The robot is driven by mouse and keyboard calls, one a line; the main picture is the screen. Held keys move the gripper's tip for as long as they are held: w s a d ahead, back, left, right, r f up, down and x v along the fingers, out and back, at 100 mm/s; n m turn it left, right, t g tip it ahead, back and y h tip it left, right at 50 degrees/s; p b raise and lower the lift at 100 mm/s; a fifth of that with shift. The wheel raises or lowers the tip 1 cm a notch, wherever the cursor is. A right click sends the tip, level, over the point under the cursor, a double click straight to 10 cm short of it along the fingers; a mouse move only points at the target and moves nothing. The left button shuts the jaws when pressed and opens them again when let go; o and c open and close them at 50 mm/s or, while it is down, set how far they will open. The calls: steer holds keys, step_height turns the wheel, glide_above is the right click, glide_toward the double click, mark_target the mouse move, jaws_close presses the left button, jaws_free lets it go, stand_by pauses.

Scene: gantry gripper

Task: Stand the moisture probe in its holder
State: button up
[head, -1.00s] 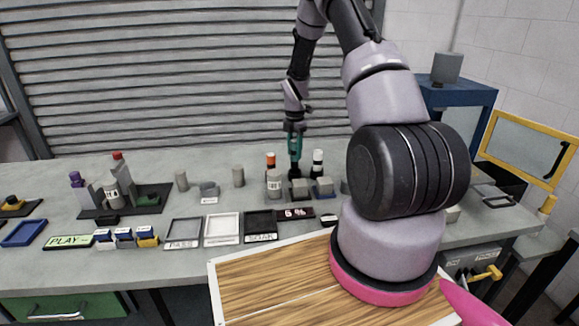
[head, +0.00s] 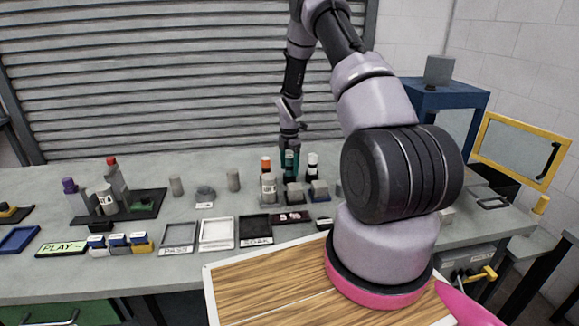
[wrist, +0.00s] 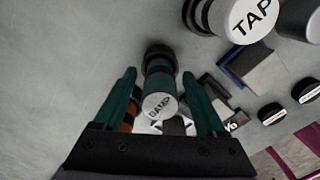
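A dark teal cylinder (wrist: 158,85) with a white end marked DAMP stands between my open fingers in the wrist view, with a gap on both sides. I take it for the moisture probe. Its lower end meets a dark round collar (wrist: 160,52); I cannot tell whether this is its holder. In the head view the teal cylinder (head: 289,163) stands upright between an orange-capped bottle (head: 266,165) and a white-capped one (head: 312,162). My gripper (wrist: 160,78) has teal fingers and holds nothing. In the head view my gripper (head: 289,147) is just above the teal cylinder.
A pot marked TAP (wrist: 250,18) is close by at upper right in the wrist view. Small grey blocks (head: 294,192) stand in front of the bottles. A dark tray (head: 145,212) with upright items is at left. Flat trays (head: 216,233) line the front edge.

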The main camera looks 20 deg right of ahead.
step_height(320, 180, up, 12)
steer(key=shift+r, duration=0.25)
steer(key=s+a+r+m+t, duration=0.25)
steer(key=s+r+m, duration=0.35)
steer(key=r, duration=0.6)
steer(key=s+a+r+m+t, duration=0.1)
steer(key=s+a+r+m, duration=0.35)
steer(key=r, duration=0.75)
steer(key=s+a+r+m+t+y, duration=0.1)
steer(key=s+r+m, duration=0.3)
steer(key=s+m, duration=0.4)
steer(key=s+a+r+m+t+y, duration=0.1)
steer(key=s+r+m, duration=0.3)
steer(key=s+m, duration=0.4)
steer(key=s+a+t, duration=0.1)
steer(key=s, duration=0.6)
steer(key=shift+a+r+t, duration=0.2)
steer(key=shift+a+t, duration=0.05)
steer(key=shift+t, duration=0.1)
